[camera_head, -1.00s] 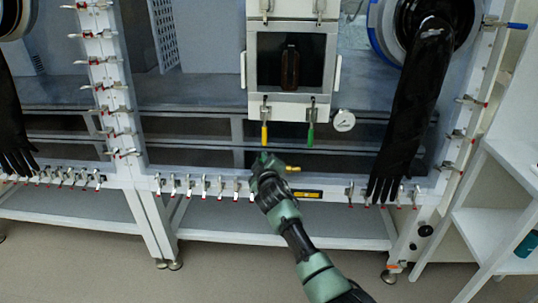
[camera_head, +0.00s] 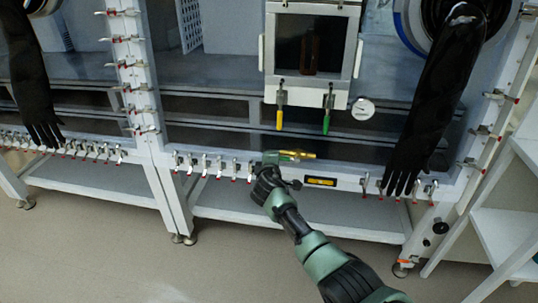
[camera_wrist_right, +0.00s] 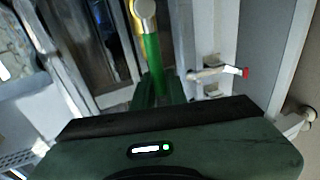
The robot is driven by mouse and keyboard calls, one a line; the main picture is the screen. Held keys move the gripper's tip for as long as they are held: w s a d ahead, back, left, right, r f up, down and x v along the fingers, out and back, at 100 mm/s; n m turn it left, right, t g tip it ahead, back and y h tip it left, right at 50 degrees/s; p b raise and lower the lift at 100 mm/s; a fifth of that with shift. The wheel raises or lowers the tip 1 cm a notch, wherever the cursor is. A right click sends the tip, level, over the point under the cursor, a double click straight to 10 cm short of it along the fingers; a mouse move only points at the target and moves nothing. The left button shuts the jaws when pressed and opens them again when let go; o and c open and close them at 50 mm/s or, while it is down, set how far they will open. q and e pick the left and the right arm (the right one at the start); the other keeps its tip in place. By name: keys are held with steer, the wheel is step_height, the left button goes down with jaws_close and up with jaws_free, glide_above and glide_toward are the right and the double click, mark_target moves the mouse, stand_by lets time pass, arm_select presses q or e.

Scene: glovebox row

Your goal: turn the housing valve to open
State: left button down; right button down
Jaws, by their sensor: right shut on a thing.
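The lever shows larger in the right wrist view (camera_wrist_right: 152,55), running up from between my fingers to a round metal hub (camera_wrist_right: 144,8). My right gripper (camera_head: 266,163) is at the lever's left end, shut on it; the fingers hide that end. In the right wrist view my gripper (camera_wrist_right: 155,95) is mostly covered by its own dark green body. My left gripper is not in view.
Yellow (camera_head: 279,118) and green (camera_head: 327,120) hatch latch handles and a gauge (camera_head: 363,109) are above. A row of toggle clamps (camera_head: 205,165) lines the beam to the left. A black glove (camera_head: 432,110) hangs at right. A red-tipped clamp (camera_wrist_right: 225,72) is close beside the lever.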

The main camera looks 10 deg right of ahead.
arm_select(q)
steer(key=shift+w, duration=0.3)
arm_select(e)
steer(key=shift+f, duration=0.15)
steer(key=c, duration=1.4)
jaws_free()
steer(key=shift+c, duration=0.2)
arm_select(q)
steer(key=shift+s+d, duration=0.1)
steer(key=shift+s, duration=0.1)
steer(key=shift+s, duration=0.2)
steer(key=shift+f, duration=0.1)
